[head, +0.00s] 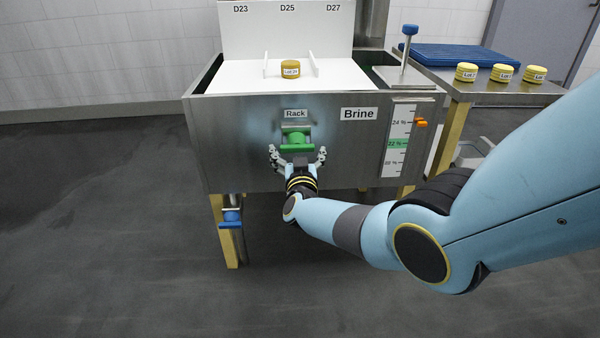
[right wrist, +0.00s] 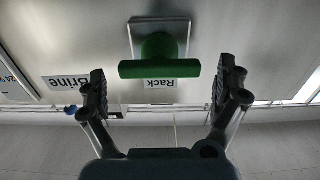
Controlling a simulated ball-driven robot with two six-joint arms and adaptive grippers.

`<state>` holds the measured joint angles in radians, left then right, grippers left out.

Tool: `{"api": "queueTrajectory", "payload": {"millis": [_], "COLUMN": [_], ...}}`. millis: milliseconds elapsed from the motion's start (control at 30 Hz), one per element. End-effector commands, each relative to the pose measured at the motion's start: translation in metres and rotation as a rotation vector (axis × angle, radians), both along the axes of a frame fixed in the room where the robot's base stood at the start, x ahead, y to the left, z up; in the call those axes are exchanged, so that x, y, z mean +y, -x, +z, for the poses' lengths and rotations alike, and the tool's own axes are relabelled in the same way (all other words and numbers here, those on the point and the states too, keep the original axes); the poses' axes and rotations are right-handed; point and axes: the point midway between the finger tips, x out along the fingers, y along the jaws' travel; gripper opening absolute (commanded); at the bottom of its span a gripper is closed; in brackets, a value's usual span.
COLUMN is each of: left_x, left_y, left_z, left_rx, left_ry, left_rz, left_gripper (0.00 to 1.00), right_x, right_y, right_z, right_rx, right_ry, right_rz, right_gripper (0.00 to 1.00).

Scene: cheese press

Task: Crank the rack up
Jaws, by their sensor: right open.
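The green rack crank (head: 298,139) is on the front wall of the steel brine tank (head: 240,130), under the "Rack" label (head: 295,114). In the right wrist view the crank's green bar (right wrist: 160,69) lies level across its round hub, in front of a metal plate. My right gripper (head: 298,157) is open at the crank, with a finger on each side. In the right wrist view the gripper (right wrist: 163,90) shows its two fingers spread wide, apart from the bar's ends. The white rack (head: 340,75) shows above the tank with a yellow cheese (head: 290,69) on it. My left gripper is out of view.
A blue valve handle (head: 231,218) sits low at the tank's left leg. A scale with an orange marker (head: 421,123) and a blue-knobbed lever (head: 409,31) are at the tank's right. A side table holds several yellow cheeses (head: 466,72) and a blue mat (head: 460,56). The floor at left is clear.

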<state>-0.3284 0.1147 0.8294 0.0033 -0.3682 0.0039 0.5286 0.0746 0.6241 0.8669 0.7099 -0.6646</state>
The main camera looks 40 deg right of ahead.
Motion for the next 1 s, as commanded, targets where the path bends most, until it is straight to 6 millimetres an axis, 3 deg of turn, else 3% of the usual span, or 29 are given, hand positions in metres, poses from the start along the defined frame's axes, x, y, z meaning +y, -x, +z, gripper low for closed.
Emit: {"api": "queueTrajectory", "payload": {"millis": [500, 1000], "left_x": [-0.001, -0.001], "left_y": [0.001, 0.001], "left_z": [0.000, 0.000], "left_rx": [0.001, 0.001], "left_ry": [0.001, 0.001], "left_rz": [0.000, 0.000], "left_gripper": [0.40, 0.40], "right_x": [0.048, 0.053], "right_y": [0.078, 0.086], "right_z": [0.000, 0.000], "right_rx": [0.002, 0.001], "right_ry": [0.000, 0.000], "right_rz": [0.001, 0.001], "right_gripper": [1.00, 1.00]}}
